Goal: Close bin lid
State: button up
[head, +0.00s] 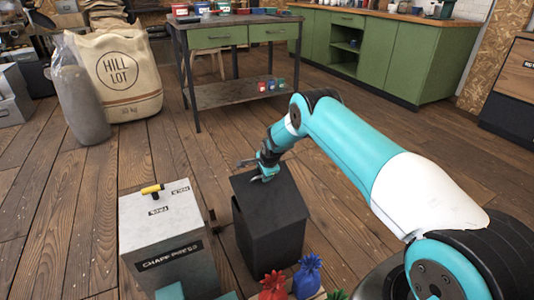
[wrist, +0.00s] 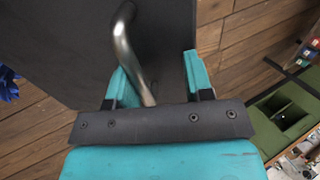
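The black bin (head: 275,238) stands on the floor in the middle of the head view. Its dark flat lid (head: 270,196) lies over the top; I cannot tell whether a gap is left under it. My gripper (head: 259,170) is at the lid's far edge. In the wrist view the dark lid panel (wrist: 70,45) fills the upper left. A bent metal handle (wrist: 123,45) runs between the teal fingers of my gripper (wrist: 157,65), close to the left finger. The fingers are spread apart, with clear room by the right one.
A grey chaff press (head: 165,235) with a yellow-gripped handle stands left of the bin. Red (head: 272,286) and blue (head: 307,276) pouches are in front. A work table (head: 240,35) and green cabinets (head: 395,55) stand behind. Wooden floor is clear between.

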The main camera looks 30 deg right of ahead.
notch_tip(320, 180, up, 4)
jog(key=shift+p, duration=1.2)
jog(key=o, duration=0.6)
jog(key=p+v, duration=0.3)
jog(key=shift+w, duration=0.2)
jog(key=shift+s+r+p, duration=0.1)
jog(key=shift+r+p, duration=0.25)
jog(key=shift+p, duration=0.05)
jog(key=shift+c, duration=0.4)
jog(key=shift+s+r, duration=0.1)
jog(key=shift+r, duration=0.2)
jog(key=c, duration=0.4)
jog(key=shift+s+r+p, duration=0.2)
jog(key=shift+r+p, duration=0.05)
jog(key=shift+p, duration=0.35)
jog(key=shift+c, duration=0.6)
jog(key=shift+s+r+p, duration=0.15)
jog(key=shift+s+p, duration=0.05)
jog(key=shift+p, duration=0.1)
jog(key=shift+s, duration=0.1)
jog(key=shift+f, duration=0.2)
jog(key=shift+s+r, duration=0.1)
